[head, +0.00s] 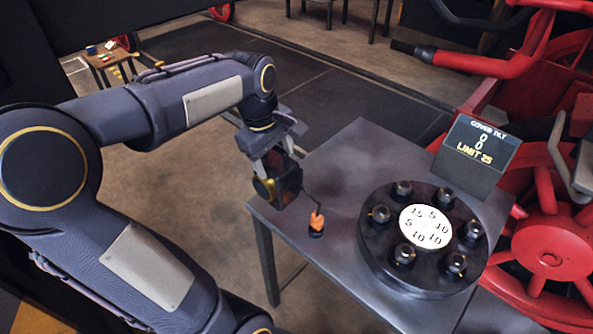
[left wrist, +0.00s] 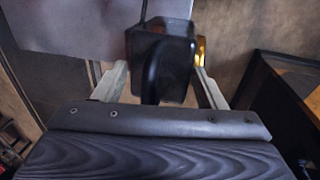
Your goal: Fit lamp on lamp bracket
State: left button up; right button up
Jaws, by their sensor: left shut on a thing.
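The lamp (head: 287,181) is a small dark box with an amber round lens on its side. My left gripper (head: 277,163) is shut on it and holds it near the left edge of the metal table. In the left wrist view the lamp (left wrist: 172,62) sits between the two pale fingers (left wrist: 160,88), with a dark curved handle towards the camera and a yellow lens at its right. I cannot make out a lamp bracket in either view. My right gripper is not in view.
The metal table (head: 345,160) bears a dark round cover (head: 380,255) with several nuts, a display block (head: 477,150) and a small orange-topped item (head: 317,223). Red engine wheels and rods (head: 550,255) stand at the right.

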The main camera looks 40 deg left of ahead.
pick_arm(q)
jog(key=w, duration=0.1)
jog(key=w+f, duration=0.1)
jog(key=w, duration=0.2)
jog(key=shift+w+a+f+p, duration=0.2)
jog(key=shift+a+f+p, duration=0.1)
jog(key=shift+f, duration=0.1)
jog(key=w+f, duration=0.4)
jog(key=f, duration=0.4)
jog(key=shift+w+a+f+p, duration=0.35)
jog(key=shift+w+a, duration=0.05)
jog(key=shift+a, duration=0.05)
jog(key=shift+f, duration=0.1)
jog(key=shift+f, duration=0.15)
jog(key=o, duration=1.3)
